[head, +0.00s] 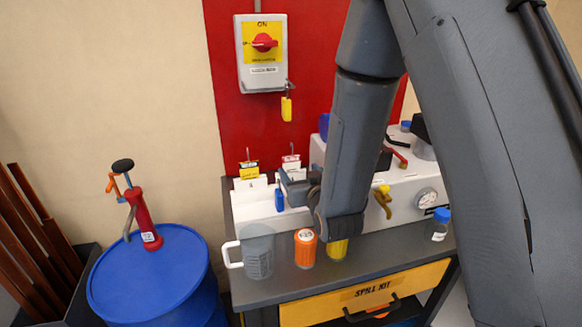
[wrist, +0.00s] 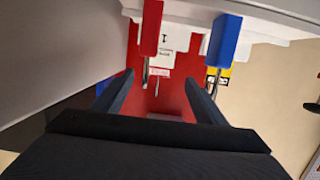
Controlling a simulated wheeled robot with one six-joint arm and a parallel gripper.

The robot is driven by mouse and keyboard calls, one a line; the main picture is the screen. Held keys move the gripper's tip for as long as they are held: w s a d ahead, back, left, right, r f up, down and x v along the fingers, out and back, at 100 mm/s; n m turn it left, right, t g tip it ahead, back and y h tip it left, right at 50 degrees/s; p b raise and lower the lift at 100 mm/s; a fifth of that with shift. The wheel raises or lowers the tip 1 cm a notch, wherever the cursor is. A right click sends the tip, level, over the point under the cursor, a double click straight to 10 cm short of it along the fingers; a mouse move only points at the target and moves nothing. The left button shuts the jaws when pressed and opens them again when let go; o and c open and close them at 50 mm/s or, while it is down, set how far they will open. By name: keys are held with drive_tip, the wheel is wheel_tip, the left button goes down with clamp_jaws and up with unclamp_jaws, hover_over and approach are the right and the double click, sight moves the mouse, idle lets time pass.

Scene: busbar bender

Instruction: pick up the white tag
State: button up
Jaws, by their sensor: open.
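The white tag (head: 291,162), with red print at its top, stands on the back part of a white holder, right of a yellow tag (head: 248,171). In the wrist view the white tag (wrist: 160,72) shows small and foreshortened between my fingers, against the red board. My gripper (head: 290,187) is just in front of the holder, below the white tag in the picture. In the wrist view my gripper (wrist: 159,82) has its fingers wide apart with nothing held. Whether a finger touches the tag cannot be told.
A blue padlock (head: 279,200) and a red padlock (wrist: 151,27) hang at the holder close to my fingers. A lever (head: 382,200) and gauge are at right.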

sight(291, 160)
drive_tip(key=shift+w+a+f, duration=0.1)
drive_tip(key=shift+w+a, duration=0.05)
drive_tip(key=shift+w, duration=0.5)
drive_tip(key=x, duration=0.1)
drive_tip(key=p+x, duration=0.2)
drive_tip(key=x, duration=0.1)
drive_tip(key=shift+r, duration=0.35)
drive_tip(key=shift+w+a+f, duration=0.2)
drive_tip(key=shift+w, duration=0.45)
drive_tip(key=c, duration=1.1)
